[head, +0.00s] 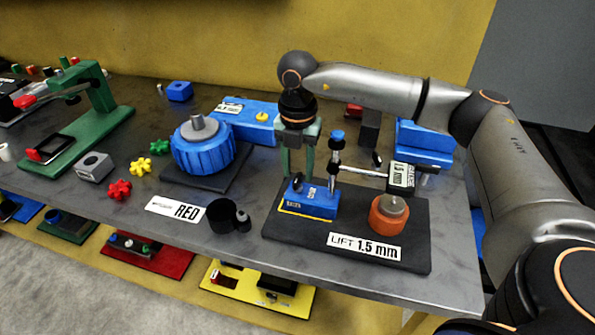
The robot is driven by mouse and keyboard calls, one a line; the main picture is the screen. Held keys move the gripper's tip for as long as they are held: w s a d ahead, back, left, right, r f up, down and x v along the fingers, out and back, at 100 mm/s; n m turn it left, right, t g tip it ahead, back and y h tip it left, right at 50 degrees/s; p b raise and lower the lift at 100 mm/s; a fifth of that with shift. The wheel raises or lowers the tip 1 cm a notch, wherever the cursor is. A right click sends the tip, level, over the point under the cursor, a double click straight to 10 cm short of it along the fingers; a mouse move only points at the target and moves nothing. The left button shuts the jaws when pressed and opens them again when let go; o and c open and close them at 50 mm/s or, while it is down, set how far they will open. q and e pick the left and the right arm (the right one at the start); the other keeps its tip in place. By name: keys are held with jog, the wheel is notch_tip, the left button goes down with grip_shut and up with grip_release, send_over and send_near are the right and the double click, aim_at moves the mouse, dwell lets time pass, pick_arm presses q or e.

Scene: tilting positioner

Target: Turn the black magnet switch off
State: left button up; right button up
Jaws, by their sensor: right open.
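The blue magnet base (309,204) stands on a dark plate with a "LIFT 1.5 mm" label. The small black magnet switch (298,185) shows on the upper left of the base; which way it points is too small to tell. My right gripper (298,173) hangs over the base from above with its two green fingers apart, pointing down. Its fingertips are close to the switch, one on each side in the picture; I cannot tell whether they touch it. A post (335,160) with a blue knob rises from the base. My left gripper is not in view.
A horizontal rod runs from the post to a gauge (402,176) over an orange round part (389,214), close right of my gripper. A large blue ribbed dial (203,150) stands left. A black cup (222,216) is in front. The table's front right is clear.

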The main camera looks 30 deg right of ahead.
jog(key=shift+f, duration=0.95)
jog(key=shift+c, duration=0.2)
grip_shut()
